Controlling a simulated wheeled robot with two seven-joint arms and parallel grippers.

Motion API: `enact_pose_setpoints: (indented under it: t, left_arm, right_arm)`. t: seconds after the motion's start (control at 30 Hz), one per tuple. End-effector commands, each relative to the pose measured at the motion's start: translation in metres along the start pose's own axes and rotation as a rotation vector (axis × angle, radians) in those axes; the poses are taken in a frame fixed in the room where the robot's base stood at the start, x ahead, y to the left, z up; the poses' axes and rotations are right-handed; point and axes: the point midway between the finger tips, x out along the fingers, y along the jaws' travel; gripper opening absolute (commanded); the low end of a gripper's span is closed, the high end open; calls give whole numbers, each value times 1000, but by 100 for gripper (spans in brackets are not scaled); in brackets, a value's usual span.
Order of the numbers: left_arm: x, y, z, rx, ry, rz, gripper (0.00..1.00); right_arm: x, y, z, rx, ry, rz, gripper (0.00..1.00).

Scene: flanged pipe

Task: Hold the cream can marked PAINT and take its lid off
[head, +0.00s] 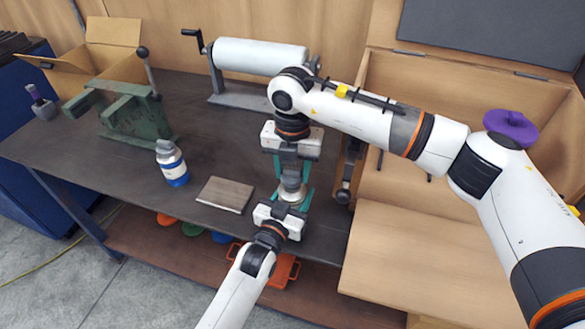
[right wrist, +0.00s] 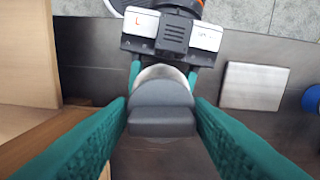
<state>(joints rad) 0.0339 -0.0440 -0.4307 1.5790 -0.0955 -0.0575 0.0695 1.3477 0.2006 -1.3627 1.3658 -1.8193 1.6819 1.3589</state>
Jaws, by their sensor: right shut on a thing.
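The cream can (head: 292,188) stands near the front edge of the dark bench, between my two grippers. Its marking cannot be read, and its lid cannot be told apart. My right gripper (head: 293,178) reaches it from the back, its teal fingers shut on the can. In the right wrist view only a pale curved part of the can (right wrist: 160,72) shows between the fingertips, beyond a dark grey block. My left gripper (head: 292,203) faces it from the front, its teal fingers close beside the can. Whether they grip it is hidden.
A green vise (head: 135,113) and a roller on a stand (head: 260,56) are behind. An open wooden crate (head: 440,95) is at the right. The bench's left front is clear.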

Motion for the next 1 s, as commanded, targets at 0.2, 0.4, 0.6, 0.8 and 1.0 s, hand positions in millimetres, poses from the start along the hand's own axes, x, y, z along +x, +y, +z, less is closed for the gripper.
enact_pose_setpoints:
  t: [0.2, 0.4, 0.6, 0.8, 1.0]
  left_arm:
    - [0, 0, -1, 0, 2, 0, 14]
    - [0, 0, -1, 0, 2, 0, 14]
    - [0, 0, -1, 0, 2, 0, 14]
    - [0, 0, 0, 0, 1, 0, 80]
    - [0, 0, 0, 0, 1, 0, 80]
  right_arm:
    - [-15, 0, 0, 0, 1, -2, 17]
    - [-38, 0, 0, -1, 1, 0, 17]
    - [-40, 0, 0, 0, 0, 1, 17]
    - [-40, 0, 0, 0, 0, 0, 17]
    - [-40, 0, 0, 0, 0, 0, 17]
